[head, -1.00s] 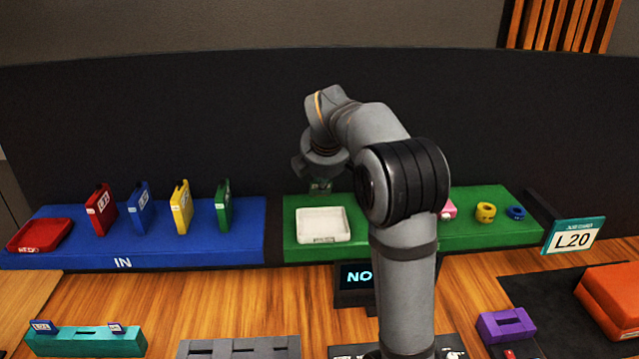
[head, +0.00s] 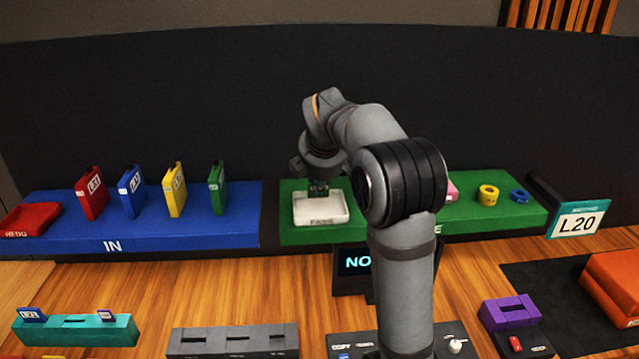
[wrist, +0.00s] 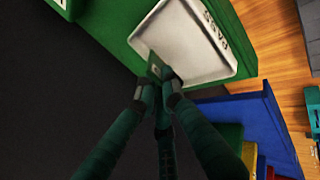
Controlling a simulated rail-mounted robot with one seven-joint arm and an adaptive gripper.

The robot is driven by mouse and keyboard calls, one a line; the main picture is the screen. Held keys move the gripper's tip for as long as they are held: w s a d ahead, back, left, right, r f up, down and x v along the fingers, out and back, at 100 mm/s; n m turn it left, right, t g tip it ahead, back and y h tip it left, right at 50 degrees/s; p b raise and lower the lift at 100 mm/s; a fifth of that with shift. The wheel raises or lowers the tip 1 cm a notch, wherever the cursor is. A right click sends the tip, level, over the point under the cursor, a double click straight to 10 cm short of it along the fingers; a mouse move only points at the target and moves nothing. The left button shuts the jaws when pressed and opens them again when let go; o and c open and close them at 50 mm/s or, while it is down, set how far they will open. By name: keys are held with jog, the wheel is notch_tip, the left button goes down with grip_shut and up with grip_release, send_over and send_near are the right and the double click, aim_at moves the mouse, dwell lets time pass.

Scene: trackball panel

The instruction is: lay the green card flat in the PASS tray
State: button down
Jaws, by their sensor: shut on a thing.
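The white PASS tray (head: 338,219) sits on the green shelf; the wrist view shows its lettered rim (wrist: 222,45). My gripper (head: 319,190) is at the tray's back edge in the head view. In the wrist view my gripper (wrist: 160,82) is shut on a small green card (wrist: 155,64), whose tip shows between the fingertips over the tray's near corner. Most of the card is hidden by the fingers. I cannot tell whether the card touches the tray.
The blue IN shelf (head: 150,235) holds a red tray (head: 30,219) and red, blue, yellow and green upright holders (head: 217,188). Yellow and blue rings (head: 488,194) lie right of my arm on the green shelf. A dark screen (head: 350,280) stands in front.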

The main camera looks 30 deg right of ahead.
jog(key=c, duration=1.8)
grip_release()
jog(key=shift+c, duration=0.2)
jog(key=shift+o, duration=0.2)
jog(key=v, duration=1.2)
